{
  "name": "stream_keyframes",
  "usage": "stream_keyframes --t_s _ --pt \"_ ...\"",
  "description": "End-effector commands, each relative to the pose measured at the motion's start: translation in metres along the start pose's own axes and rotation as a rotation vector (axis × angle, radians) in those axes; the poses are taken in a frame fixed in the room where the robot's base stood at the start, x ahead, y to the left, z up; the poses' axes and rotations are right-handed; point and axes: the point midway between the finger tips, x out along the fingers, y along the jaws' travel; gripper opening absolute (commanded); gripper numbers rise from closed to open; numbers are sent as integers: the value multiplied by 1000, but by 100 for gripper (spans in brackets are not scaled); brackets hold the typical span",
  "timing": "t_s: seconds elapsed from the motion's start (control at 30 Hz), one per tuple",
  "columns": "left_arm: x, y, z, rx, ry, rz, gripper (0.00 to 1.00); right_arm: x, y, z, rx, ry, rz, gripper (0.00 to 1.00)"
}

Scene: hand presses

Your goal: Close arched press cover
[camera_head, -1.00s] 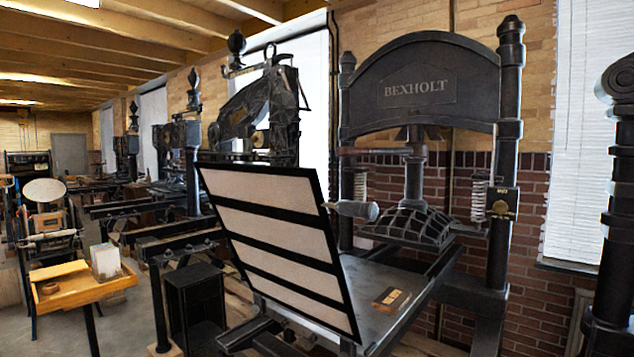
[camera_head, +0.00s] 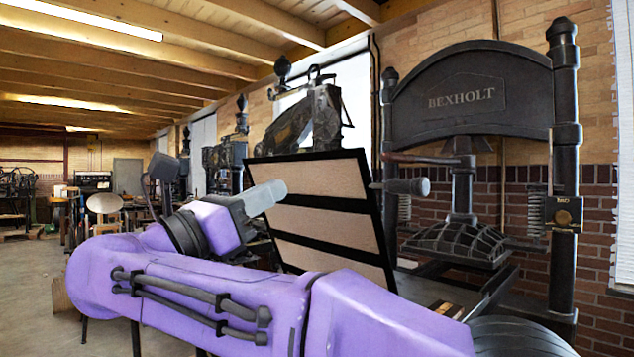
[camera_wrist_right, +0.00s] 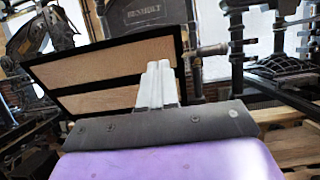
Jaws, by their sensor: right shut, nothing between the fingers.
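The arched press (camera_head: 470,90), a black iron frame marked BEXHOLT, stands at the right. Its cover (camera_head: 330,222), a black-framed panel with pale strips, stands raised and leaning over at the near end of the press bed (camera_head: 415,290). It also shows in the right wrist view (camera_wrist_right: 100,101). My right gripper (camera_head: 277,190) is shut and empty. In the head view its tips overlap the cover's left part; in the right wrist view the fingers (camera_wrist_right: 159,70) overlap the panel. I cannot tell whether they touch it. My purple arm hides the cover's lower part and much of the bed. My left gripper is out of view.
A handle (camera_head: 408,186) sticks out beside the cover's right edge. A small block (camera_head: 447,309) lies on the bed. Another dark press (camera_head: 305,118) stands behind the cover. Open floor (camera_head: 30,300) lies at the left.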

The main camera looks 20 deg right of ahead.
Motion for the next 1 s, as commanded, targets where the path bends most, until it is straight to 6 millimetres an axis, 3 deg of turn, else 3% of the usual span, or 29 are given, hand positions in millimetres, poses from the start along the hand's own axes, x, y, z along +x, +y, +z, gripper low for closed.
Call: stream_keyframes --t_s 0.6,0.77,1.0 --pt "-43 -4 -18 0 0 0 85 121 0 3 -5 3 -2 0" --pt "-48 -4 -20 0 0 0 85 136 1 1 -6 1 0 0" --pt "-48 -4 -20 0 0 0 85 138 1 -1 -5 0 0 0"
